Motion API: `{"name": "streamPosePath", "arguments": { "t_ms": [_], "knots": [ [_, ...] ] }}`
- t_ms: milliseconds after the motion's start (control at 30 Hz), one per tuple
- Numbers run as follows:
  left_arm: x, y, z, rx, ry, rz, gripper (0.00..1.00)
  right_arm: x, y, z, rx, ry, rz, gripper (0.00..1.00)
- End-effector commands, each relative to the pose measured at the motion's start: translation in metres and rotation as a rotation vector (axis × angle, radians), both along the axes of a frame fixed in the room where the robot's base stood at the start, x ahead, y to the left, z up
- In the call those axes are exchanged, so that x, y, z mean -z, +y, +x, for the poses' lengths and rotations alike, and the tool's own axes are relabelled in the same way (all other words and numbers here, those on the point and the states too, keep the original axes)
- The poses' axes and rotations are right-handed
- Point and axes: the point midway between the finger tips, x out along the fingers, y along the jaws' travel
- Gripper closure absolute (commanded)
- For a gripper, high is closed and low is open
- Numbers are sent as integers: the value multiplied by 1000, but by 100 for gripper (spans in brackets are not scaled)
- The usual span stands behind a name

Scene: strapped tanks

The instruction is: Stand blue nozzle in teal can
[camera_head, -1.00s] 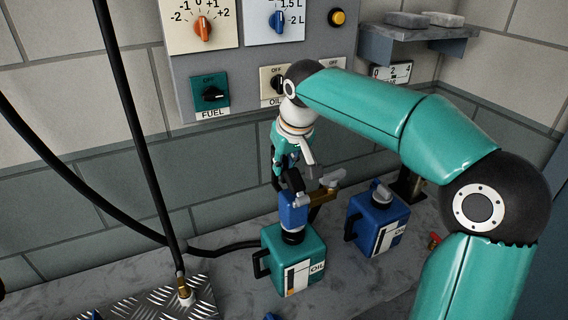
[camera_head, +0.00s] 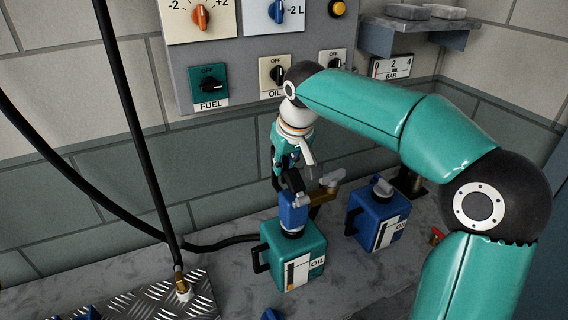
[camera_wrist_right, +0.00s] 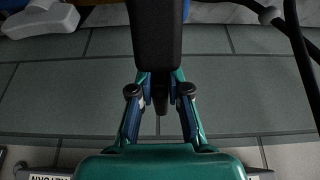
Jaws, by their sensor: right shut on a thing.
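The teal can (camera_head: 280,243), labelled OIL, stands on the grey bench. The blue nozzle (camera_head: 293,216) is upright over its top, with its dark lower end at the can's mouth. I cannot tell how deep it sits. A brass and grey piece (camera_head: 324,192) shows beside the nozzle's top. My right gripper (camera_head: 291,182) is shut on the nozzle from above and behind. In the right wrist view my gripper's fingers (camera_wrist_right: 160,88) converge behind a dark block, with blue showing at its sides. My left gripper is not in view.
A blue can (camera_head: 372,215) with a grey cap stands right of the teal can. A black hose (camera_head: 140,130) runs down to a brass fitting on the tread plate (camera_head: 140,306) at the left. The control panel (camera_head: 240,65) and a shelf (camera_head: 415,35) are on the wall behind.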

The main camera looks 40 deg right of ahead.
Motion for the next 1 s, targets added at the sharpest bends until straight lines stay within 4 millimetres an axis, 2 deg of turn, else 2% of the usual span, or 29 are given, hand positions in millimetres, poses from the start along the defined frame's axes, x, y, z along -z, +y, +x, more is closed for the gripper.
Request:
{"name": "streamPosePath", "arguments": {
  "t_ms": [167,200,367,767,1000],
  "knots": [
    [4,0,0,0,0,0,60,4,0,0,1,-3,-1,100],
    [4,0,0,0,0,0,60,4,0,0,1,-4,-1,82],
    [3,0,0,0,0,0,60,3,0,0,1,-3,-1,56],
    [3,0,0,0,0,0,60,0,1,-1,0,0,0,55],
    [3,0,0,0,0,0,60,-32,5,-13,-1,-5,-1,55]
  ]
}}
